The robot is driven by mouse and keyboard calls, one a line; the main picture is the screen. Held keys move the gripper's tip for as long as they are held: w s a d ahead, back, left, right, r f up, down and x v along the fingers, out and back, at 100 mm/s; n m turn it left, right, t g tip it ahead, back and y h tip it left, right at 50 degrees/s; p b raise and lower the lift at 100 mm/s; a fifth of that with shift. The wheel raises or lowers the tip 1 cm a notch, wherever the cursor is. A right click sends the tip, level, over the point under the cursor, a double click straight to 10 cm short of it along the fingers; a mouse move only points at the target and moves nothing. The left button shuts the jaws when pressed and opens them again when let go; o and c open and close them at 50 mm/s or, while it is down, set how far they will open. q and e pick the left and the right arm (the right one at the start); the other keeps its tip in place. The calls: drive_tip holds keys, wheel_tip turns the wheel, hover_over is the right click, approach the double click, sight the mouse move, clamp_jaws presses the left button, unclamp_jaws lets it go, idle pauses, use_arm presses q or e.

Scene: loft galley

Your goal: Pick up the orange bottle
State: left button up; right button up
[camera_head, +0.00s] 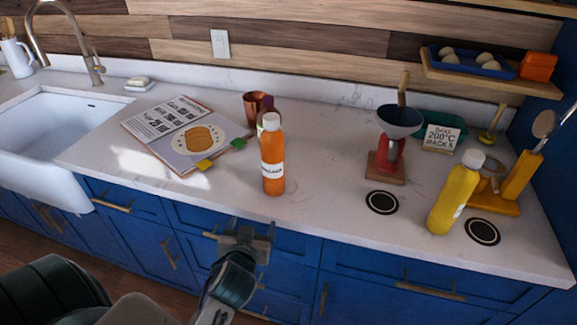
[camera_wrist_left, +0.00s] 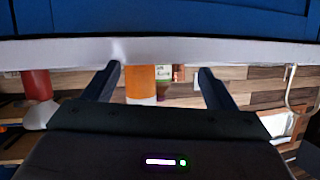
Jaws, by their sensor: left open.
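The orange bottle (camera_head: 273,160), with a white cap and a white label, stands upright on the white counter near its front edge. My left gripper (camera_head: 247,230) is open and empty, just in front of the counter edge, a little left of the bottle and lower in the picture. In the left wrist view, which is upside down, the orange bottle (camera_wrist_left: 140,85) shows beyond the gap between the open fingers (camera_wrist_left: 157,78), apart from them. Its far ends are partly hidden there by the counter edge and the gripper body. My right gripper is not in view.
An open cookbook (camera_head: 185,133) lies left. A red scale (camera_head: 386,160) and yellow bottle (camera_head: 455,195) stand right. The counter edge (camera_head: 340,228) lies between gripper and bottle. Counter between bottle and scale is clear.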

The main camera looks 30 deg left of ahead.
sight(272, 174)
use_arm(q)
drive_tip(key=w+r+t, duration=0.1)
drive_tip(key=w+r, duration=0.1)
drive_tip(key=w, duration=0.1)
drive_tip(key=w+r+t+p, duration=0.1)
drive_tip(key=w+r, duration=0.1)
drive_tip(key=w, duration=0.1)
drive_tip(key=w+a+r+t+p, duration=0.1)
drive_tip(key=w+r, duration=0.1)
drive_tip(key=w, duration=0.1)
drive_tip(key=shift+w+r+t+y, duration=0.2)
drive_tip(key=shift+r+t+y, duration=0.1)
drive_tip(key=shift+r+t, duration=0.1)
drive_tip(key=shift+w+a+f, duration=0.1)
drive_tip(key=shift+w+a, duration=0.1)
drive_tip(key=shift+w+r+p, duration=0.2)
drive_tip(key=shift+w+p, duration=0.1)
drive_tip(key=shift+p, duration=0.15)
drive_tip(key=p+x, duration=0.2)
drive_tip(key=x, duration=0.2)
drive_tip(key=shift+w+d+r, duration=0.1)
drive_tip(key=shift+w, duration=0.15)
drive_tip(key=c, duration=1.4)
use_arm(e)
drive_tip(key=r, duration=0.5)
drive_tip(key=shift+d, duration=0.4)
